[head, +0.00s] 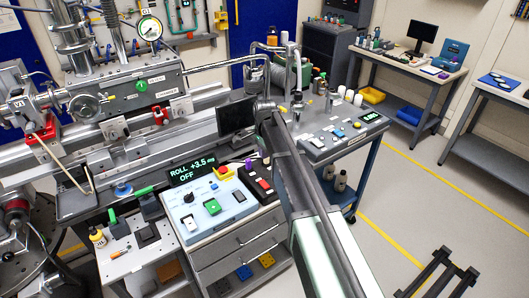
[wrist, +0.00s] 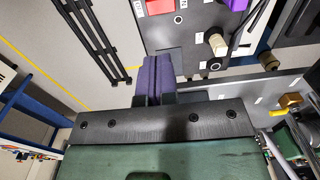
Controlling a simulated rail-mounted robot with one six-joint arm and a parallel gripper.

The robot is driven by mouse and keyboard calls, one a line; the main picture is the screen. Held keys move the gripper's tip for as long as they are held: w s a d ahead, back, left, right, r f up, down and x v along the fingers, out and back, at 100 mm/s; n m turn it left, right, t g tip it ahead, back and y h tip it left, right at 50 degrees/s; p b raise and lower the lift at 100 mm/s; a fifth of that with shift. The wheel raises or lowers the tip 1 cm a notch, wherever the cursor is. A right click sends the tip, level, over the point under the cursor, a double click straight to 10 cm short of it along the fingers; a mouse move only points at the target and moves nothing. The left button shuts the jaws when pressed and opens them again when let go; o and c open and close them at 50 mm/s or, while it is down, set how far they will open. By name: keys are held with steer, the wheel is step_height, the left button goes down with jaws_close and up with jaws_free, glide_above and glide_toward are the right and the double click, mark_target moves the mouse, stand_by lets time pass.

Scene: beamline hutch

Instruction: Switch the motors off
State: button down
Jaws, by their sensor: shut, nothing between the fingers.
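In the head view a light-blue control box (head: 212,207) carries a green button (head: 212,207), a red knob on yellow (head: 223,172) and a black knob. A dark display (head: 193,171) behind it reads "ROLL +3.5" and "OFF". To its right is a dark switch box (head: 268,190) with a red part, and a small purple piece beside it. In the wrist view my gripper (wrist: 155,80) is shut and empty, its purple fingers together. Ahead of it a dark panel (wrist: 190,62) shows a red block (wrist: 160,6), a purple block (wrist: 237,4) and a cream knob (wrist: 217,43). I cannot tell which switch is for the motors.
My arm crosses the head view and hides part of the bench. Left of the control box, a side table (head: 143,248) holds a bottle and tools. A second control panel (head: 335,140) stands behind my arm. Open floor (head: 405,200) lies to the right.

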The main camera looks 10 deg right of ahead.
mark_target(263, 181)
steer(key=shift+w+a+f, duration=0.1)
steer(key=shift+w, duration=0.6)
step_height(263, 181, down, 14)
steer(key=b, duration=1.4)
steer(key=shift+w, duration=0.15)
steer(key=shift+f+b, duration=0.25)
steer(key=shift+b, duration=0.05)
steer(key=shift+r, duration=0.1)
